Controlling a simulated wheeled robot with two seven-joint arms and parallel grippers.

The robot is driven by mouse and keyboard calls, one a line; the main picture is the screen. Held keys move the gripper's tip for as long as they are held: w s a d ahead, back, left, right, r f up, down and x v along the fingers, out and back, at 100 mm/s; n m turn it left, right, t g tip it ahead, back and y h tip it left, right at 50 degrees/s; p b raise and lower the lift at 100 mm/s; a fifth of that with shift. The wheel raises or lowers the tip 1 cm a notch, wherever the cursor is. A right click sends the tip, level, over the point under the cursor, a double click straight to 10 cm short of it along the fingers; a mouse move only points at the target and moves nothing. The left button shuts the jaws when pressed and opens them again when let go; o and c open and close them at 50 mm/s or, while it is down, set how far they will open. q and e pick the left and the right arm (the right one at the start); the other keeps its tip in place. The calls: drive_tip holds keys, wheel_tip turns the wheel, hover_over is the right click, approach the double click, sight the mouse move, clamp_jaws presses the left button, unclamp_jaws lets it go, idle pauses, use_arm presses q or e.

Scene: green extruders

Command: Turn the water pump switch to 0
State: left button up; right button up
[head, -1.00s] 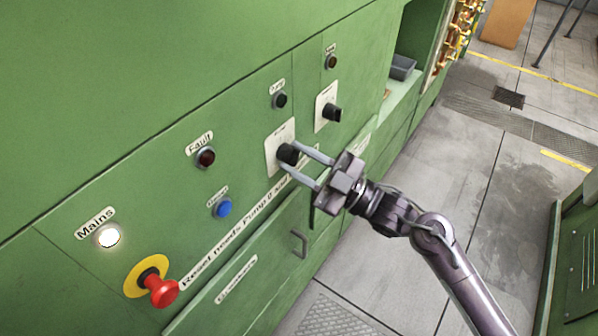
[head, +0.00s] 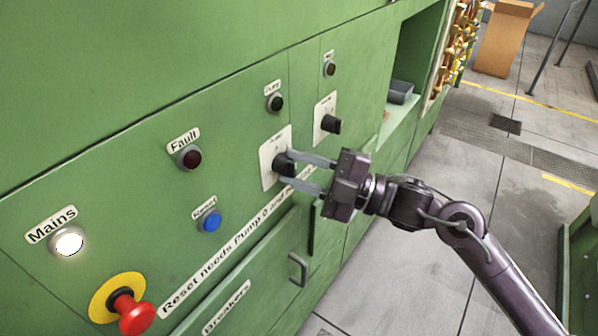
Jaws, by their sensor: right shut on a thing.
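A black rotary switch (head: 283,162) sits on a white plate (head: 268,165) on the green panel, under a dark lamp (head: 275,103) whose label seems to read Pump. My right gripper (head: 288,169) is shut on this switch's knob, one finger above and one below. The fingers cover part of the knob, and the plate's markings are too small to read, so its setting cannot be told. A second black switch (head: 331,124) on a white plate stands free to the upper right. My left gripper is not in view.
A red emergency button (head: 135,316), a lit Mains lamp (head: 68,242), a dark Fault lamp (head: 189,158) and a blue button (head: 210,221) are on the panel to the left. A handle (head: 298,270) juts out below the gripper. Open floor lies right.

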idle(0.3)
drive_tip(key=o, duration=1)
drive_tip(key=shift+c, duration=0.2)
drive_tip(key=b+v, duration=0.2)
drive_tip(key=v, duration=0.5)
drive_tip(key=shift+d+b, duration=0.3)
drive_tip(key=shift+d, duration=0.05)
drive_tip(key=shift+s, duration=0.1)
